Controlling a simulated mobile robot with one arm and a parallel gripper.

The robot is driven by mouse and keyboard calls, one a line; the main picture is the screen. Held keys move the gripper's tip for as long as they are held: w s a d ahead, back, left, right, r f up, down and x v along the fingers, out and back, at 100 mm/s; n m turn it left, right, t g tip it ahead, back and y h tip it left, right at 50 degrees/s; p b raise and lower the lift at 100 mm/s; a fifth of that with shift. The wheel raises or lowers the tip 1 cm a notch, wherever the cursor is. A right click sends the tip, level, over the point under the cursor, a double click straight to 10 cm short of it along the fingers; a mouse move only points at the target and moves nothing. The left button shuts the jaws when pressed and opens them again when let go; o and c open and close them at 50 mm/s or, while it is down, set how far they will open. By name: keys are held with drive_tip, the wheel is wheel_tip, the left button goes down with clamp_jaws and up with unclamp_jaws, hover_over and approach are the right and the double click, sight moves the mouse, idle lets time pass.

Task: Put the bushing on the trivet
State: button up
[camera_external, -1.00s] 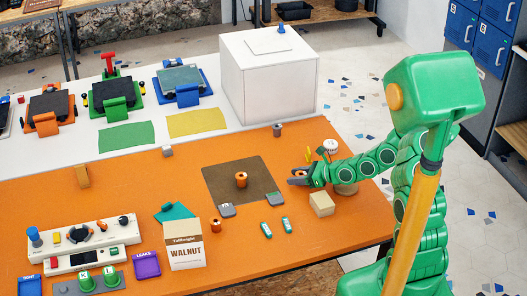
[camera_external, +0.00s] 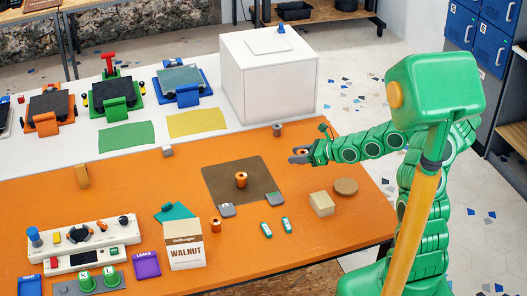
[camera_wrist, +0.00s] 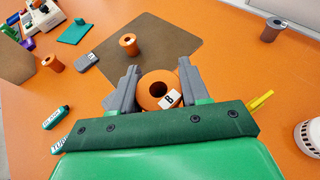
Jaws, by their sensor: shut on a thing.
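My gripper (camera_external: 298,157) is shut on a copper-orange bushing and holds it above the orange table, right of the dark brown mat. In the wrist view the bushing (camera_wrist: 158,88) sits between the two grey fingers (camera_wrist: 157,85), its hole facing the camera and a white tag marked with a dark character on it. A round brown disc (camera_external: 346,187), which looks like the trivet, lies bare on the table below and right of my gripper. It does not show clearly in the wrist view.
Another copper bushing (camera_external: 241,180) stands on the brown mat (camera_external: 222,172), and one (camera_external: 215,226) by the walnut box (camera_external: 186,250). A grey-brown one (camera_external: 277,130) stands behind. A beige block (camera_external: 321,204) is beside the disc. A white perforated jar (camera_wrist: 309,138) is at the wrist view's right.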

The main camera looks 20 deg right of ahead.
drive_tip(key=shift+d+r, duration=0.45)
drive_tip(key=s+d+r+n+g, duration=0.1)
drive_tip(key=s+d+r, duration=0.3)
drive_tip(key=s+d, duration=0.1)
drive_tip(key=shift+s+d+r+y, duration=0.25)
drive_tip(key=shift+s+d+y, duration=0.15)
drive_tip(key=shift+d, duration=0.45)
drive_tip(key=s+d+n+g, duration=0.1)
drive_tip(key=s+d, duration=0.1)
drive_tip(key=s, duration=0.3)
drive_tip(key=s+d+n+g+y, duration=0.1)
drive_tip(key=s, duration=0.5)
drive_tip(key=s+d+n+g, duration=0.1)
drive_tip(key=s+d, duration=0.1)
drive_tip(key=s, duration=0.3)
drive_tip(key=shift+s+d+y, duration=0.25)
drive_tip(key=shift+d+y, duration=0.05)
drive_tip(key=shift+d, duration=0.05)
hover_over(342, 185)
drive_tip(key=s, duration=0.2)
drive_tip(key=f, duration=0.8)
drive_tip(key=shift+w+f, duration=0.25)
drive_tip(key=shift+f, duration=0.05)
drive_tip(key=shift+w+f, duration=0.6)
drive_tip(key=shift+f, duration=1.6)
